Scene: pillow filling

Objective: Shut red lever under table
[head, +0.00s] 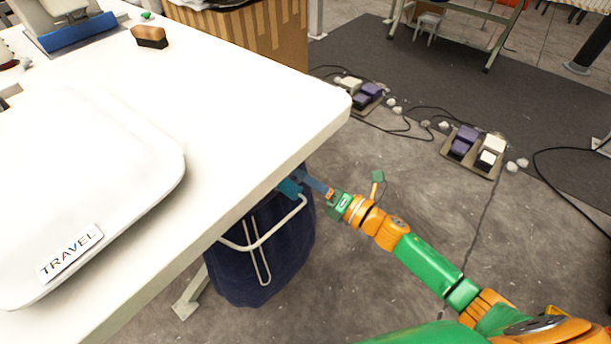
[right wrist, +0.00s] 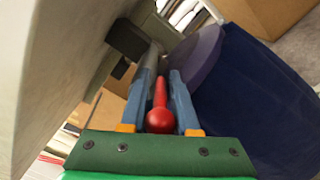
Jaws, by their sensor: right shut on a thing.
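The red lever (right wrist: 160,112) shows in the right wrist view as a red knob, with a grey rod (right wrist: 149,68) beyond it leading to a dark bracket under the table. My right gripper (right wrist: 161,82) has its blue fingers on either side of the lever and is shut on it. In the head view my right gripper (head: 303,178) reaches under the right edge of the white table (head: 240,110). The lever is hidden by the table there. My left gripper is not in view.
A dark blue bag (head: 262,262) hangs under the table edge, close beside my right gripper; it also shows in the right wrist view (right wrist: 255,95). A white pillow (head: 90,190) labelled TRAVEL lies on the table. Pedals (head: 475,150) and cables lie on the floor behind.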

